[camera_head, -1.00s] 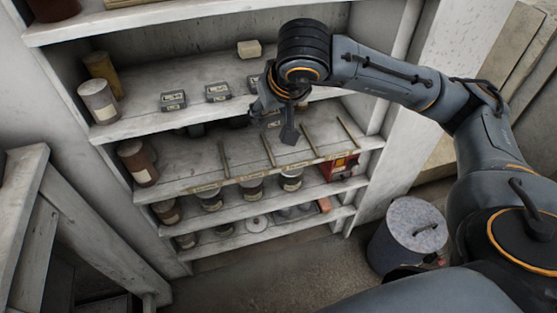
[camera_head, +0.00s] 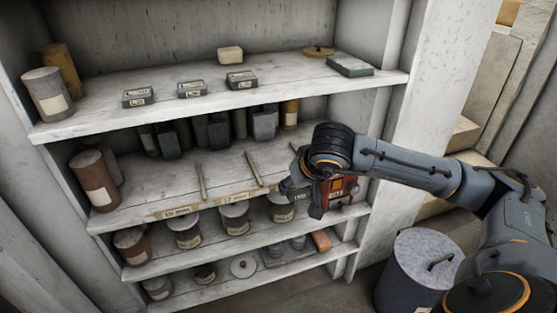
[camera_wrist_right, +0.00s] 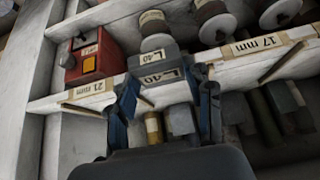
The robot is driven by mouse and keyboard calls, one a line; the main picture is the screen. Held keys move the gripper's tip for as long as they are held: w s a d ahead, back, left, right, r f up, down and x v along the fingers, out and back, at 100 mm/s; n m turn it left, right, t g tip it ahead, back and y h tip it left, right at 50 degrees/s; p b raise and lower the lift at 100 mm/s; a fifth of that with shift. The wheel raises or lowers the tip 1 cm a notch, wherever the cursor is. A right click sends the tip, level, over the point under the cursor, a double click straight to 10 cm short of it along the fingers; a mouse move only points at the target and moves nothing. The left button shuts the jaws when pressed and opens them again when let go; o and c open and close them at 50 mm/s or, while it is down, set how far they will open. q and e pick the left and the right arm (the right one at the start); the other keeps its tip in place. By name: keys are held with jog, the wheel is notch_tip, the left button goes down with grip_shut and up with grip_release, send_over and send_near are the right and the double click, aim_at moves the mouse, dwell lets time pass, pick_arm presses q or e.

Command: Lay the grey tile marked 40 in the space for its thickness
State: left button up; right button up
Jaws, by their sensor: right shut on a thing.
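My right gripper (camera_head: 304,190) is in front of the right part of the middle shelf (camera_head: 225,178), near the red box. In the right wrist view, my right gripper (camera_wrist_right: 168,98) is shut on a grey tile (camera_wrist_right: 172,66) with pale labels reading L 40. The tile is off the shelf board, close to its labelled front edge. A 21 mm label (camera_wrist_right: 90,103) shows to its left and a 17 mm label (camera_wrist_right: 254,45) to its right. The edge behind the tile is hidden. Thin sticks (camera_head: 254,168) divide the shelf. My left gripper is out of view.
Several small labelled tiles (camera_head: 191,89) lie on the upper shelf, with a pale block (camera_head: 230,54) and a green slab (camera_head: 350,66). A red box (camera_wrist_right: 92,57) stands near the labelled edge. Jars (camera_head: 235,217) fill the shelf below. A lidded bin (camera_head: 415,275) stands at right.

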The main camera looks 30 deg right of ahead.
send_near(276, 162)
jog(key=f, duration=0.2)
jog(key=s+f, duration=0.1)
jog(key=f, duration=0.1)
jog(key=shift+a+f, duration=0.1)
jog(key=w, duration=0.2)
jog(key=w+d, duration=0.1)
jog(key=w, duration=0.1)
jog(key=shift+w, duration=0.15)
jog(key=shift+f, duration=0.35)
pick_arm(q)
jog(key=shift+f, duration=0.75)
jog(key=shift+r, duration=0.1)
pick_arm(e)
jog(key=shift+f, duration=0.1)
jog(key=o, duration=1.2)
jog(key=shift+o, duration=0.8)
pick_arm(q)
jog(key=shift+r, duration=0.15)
